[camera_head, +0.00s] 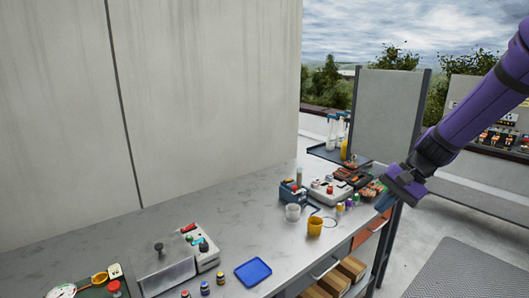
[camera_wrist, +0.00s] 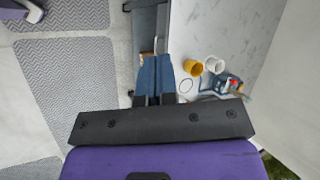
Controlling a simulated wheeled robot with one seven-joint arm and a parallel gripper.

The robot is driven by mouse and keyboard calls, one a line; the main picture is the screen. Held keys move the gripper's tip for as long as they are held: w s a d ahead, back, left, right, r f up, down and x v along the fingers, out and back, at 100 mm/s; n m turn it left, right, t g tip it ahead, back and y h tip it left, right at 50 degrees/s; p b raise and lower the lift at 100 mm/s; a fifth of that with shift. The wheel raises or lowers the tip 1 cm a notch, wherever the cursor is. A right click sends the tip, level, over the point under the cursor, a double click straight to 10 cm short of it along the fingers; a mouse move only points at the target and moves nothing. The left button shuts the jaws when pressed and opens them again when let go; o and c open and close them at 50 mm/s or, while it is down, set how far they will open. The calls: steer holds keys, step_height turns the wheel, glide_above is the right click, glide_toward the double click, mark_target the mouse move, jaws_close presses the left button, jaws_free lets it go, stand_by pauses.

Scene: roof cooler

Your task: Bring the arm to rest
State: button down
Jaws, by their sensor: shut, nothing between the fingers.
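My purple arm reaches in from the right side of the head view. My gripper (camera_head: 386,201) hangs past the right end of the grey worktop (camera_head: 220,225), near the front edge and above the floor side. In the wrist view my gripper (camera_wrist: 155,75) shows with its blue fingers together and nothing between them. No object touches the fingers that I can see.
A blue tray (camera_head: 253,272) lies further left. Upright grey panels (camera_head: 385,115) stand behind. A patterned mat (camera_head: 460,272) covers the floor at right.

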steer(key=s+r+n+t+h, duration=0.1)
steer(key=s+r, duration=0.3)
steer(key=s, duration=0.4)
steer(key=s+d+r+n+t+h, duration=0.1)
steer(key=s+r+n+t+h, duration=0.1)
steer(key=s+r, duration=0.3)
steer(key=s+r+n+t+h, duration=0.2)
steer(key=s+r, duration=0.3)
steer(key=s, duration=0.7)
steer(key=shift+d+n+h, duration=0.4)
steer(key=shift+n+h, duration=0.3)
steer(key=shift+h, duration=0.2)
steer(key=shift+a, duration=0.15)
